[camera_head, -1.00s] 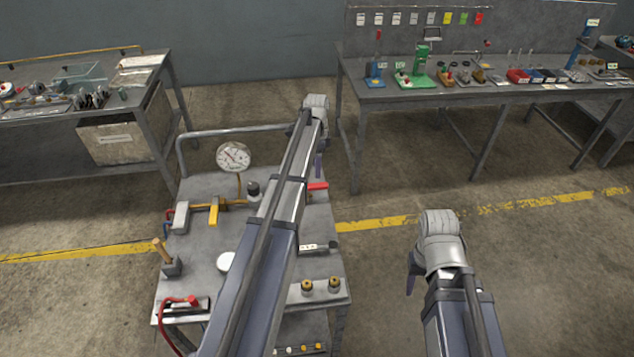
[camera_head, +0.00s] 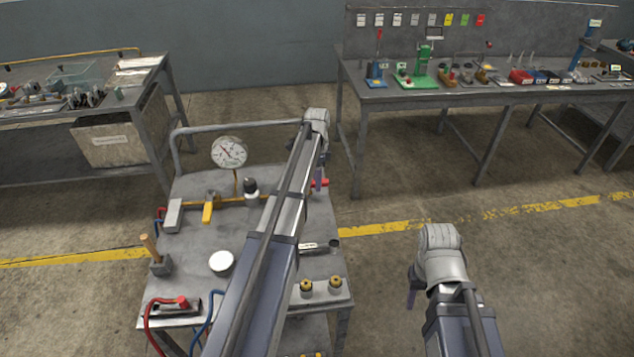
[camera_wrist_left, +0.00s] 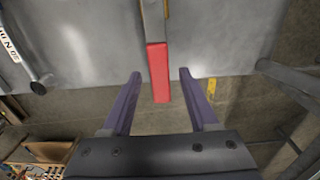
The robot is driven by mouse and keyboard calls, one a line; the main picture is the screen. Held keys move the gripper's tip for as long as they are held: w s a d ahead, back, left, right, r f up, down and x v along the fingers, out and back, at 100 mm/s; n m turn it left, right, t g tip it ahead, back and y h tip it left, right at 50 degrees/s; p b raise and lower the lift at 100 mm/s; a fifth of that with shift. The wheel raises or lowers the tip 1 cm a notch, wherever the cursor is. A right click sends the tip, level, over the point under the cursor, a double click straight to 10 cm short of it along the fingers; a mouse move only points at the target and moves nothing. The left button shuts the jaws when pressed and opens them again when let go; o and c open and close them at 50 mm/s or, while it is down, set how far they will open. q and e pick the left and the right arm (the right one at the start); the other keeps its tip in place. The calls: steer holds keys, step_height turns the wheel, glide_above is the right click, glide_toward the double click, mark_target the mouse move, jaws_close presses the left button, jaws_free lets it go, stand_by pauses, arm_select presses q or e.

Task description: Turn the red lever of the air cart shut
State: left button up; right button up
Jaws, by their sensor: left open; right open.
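The air cart (camera_head: 195,250) is a grey table with a pressure gauge (camera_head: 229,152) and a brass pipe along its back. The red lever (camera_head: 320,183) sticks out at the cart's right edge, partly hidden by my left arm. In the left wrist view the red lever (camera_wrist_left: 158,72) lies between the two purple fingers, apart from both. My left gripper (camera_wrist_left: 158,72) is open around the lever's end, with no contact visible; its finger shows in the head view (camera_head: 319,178). My right gripper (camera_head: 411,298) hangs over the floor to the right, away from the cart; its fingers are mostly hidden.
The cart top holds a yellow handle (camera_head: 208,212), a white round lid (camera_head: 221,262), a wooden-handled tool (camera_head: 149,246) and two brass fittings (camera_head: 320,287). A workbench (camera_head: 470,92) stands at the back right, another (camera_head: 80,115) at the left. Floor right of the cart is clear.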

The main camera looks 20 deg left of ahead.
arm_select(q)
steer(key=shift+c, duration=0.2)
jaws_close()
stand_by(1.1)
